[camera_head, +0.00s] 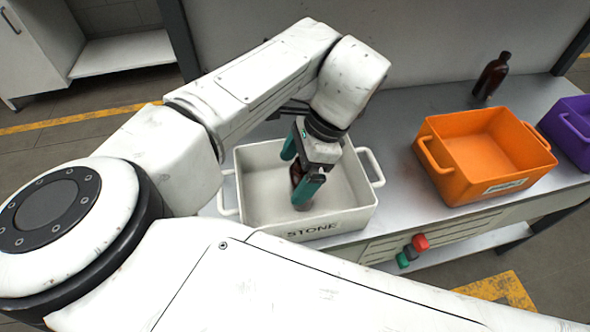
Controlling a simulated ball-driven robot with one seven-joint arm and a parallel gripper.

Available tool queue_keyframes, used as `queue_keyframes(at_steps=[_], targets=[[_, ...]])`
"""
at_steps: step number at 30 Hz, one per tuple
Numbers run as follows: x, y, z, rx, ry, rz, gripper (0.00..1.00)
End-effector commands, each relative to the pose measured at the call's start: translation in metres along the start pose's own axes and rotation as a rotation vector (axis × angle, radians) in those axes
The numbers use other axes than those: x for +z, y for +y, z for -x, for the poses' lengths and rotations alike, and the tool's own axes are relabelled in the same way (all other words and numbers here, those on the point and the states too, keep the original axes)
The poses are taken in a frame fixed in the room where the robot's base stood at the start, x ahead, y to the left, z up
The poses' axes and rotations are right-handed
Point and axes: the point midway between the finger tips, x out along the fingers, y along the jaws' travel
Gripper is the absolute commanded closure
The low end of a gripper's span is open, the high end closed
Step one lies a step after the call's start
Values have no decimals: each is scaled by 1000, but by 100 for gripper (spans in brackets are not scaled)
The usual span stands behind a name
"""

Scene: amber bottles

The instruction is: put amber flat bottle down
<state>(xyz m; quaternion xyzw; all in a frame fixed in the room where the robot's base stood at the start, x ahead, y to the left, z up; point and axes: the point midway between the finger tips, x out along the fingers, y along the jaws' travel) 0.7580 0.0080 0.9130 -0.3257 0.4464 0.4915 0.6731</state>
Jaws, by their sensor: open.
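My gripper (302,180) points down into the white crate (362,205) marked "STONE". Its two teal fingers are open. A dark amber bottle (297,173) shows between and behind the fingers, low inside the crate. Most of the bottle is hidden by the fingers, so I cannot tell whether it touches them or rests on the crate floor. Another dark amber bottle (491,77) stands on the bench at the back right, clear of my gripper.
An orange crate (437,170) stands to the right on the metal bench (400,125), with a purple crate (575,135) beyond it. Red and green buttons (412,248) sit at the bench's front. Bare bench lies between the white and orange crates.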

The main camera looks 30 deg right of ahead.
Motion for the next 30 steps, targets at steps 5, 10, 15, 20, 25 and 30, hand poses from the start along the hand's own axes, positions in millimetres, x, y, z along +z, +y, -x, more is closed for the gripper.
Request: queue_keyframes(at_steps=[5, 10, 15, 20, 25, 30], targets=[[0, -1, 33, -4, 1, -2, 4], [0, 0, 69, -3, 1, -3, 4], [0, 0, 97, -2, 1, -3, 4], [0, 0, 110, -1, 1, -1, 4], [0, 0, 114, 0, 1, -1, 4], [0, 0, 114, 0, 1, -1, 4]])
